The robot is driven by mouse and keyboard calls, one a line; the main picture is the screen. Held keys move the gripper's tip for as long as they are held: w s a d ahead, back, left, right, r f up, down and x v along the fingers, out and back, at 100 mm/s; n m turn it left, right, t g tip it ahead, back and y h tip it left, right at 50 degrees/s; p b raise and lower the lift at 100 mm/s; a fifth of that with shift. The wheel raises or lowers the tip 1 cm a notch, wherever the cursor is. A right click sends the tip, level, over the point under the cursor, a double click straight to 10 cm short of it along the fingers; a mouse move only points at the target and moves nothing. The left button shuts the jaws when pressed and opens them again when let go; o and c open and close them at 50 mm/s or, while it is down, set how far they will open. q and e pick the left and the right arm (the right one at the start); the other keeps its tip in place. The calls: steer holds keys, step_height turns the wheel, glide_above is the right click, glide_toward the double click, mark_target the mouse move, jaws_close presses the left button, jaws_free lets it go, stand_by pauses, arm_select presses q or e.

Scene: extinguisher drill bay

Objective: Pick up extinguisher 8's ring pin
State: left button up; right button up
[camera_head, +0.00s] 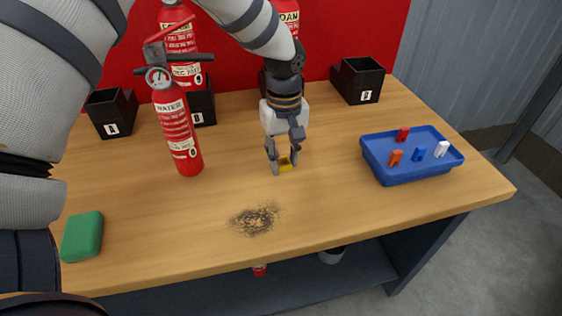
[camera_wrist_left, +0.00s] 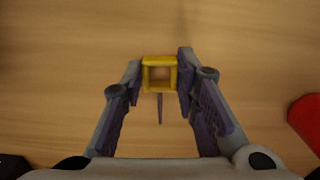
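A yellow ring pin (camera_head: 285,165) is between the fingertips of my left gripper (camera_head: 281,164), low over the middle of the table. In the left wrist view the pin (camera_wrist_left: 160,62) shows as a square yellow ring with a thin dark shaft. Both fingertips of the left gripper (camera_wrist_left: 160,70) meet its sides. A red extinguisher (camera_head: 177,132) marked WATER stands upright on the table, left of the gripper; its number is not readable. A red piece (camera_wrist_left: 308,120) shows at the right of the wrist view. My right gripper is not in view.
A blue tray (camera_head: 412,176) with several small coloured pieces stands at the right. Black boxes (camera_head: 112,112) (camera_head: 359,80) line the back, near more extinguishers. A green block (camera_head: 82,236) lies at the left. A dark scorch mark (camera_head: 255,219) is near the front.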

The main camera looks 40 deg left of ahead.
mark_target(283, 163)
arm_select(q)
steer(key=shift+r+p, duration=0.95)
steer(key=shift+r, duration=1.65)
jaws_close()
steer(key=shift+f, duration=0.1)
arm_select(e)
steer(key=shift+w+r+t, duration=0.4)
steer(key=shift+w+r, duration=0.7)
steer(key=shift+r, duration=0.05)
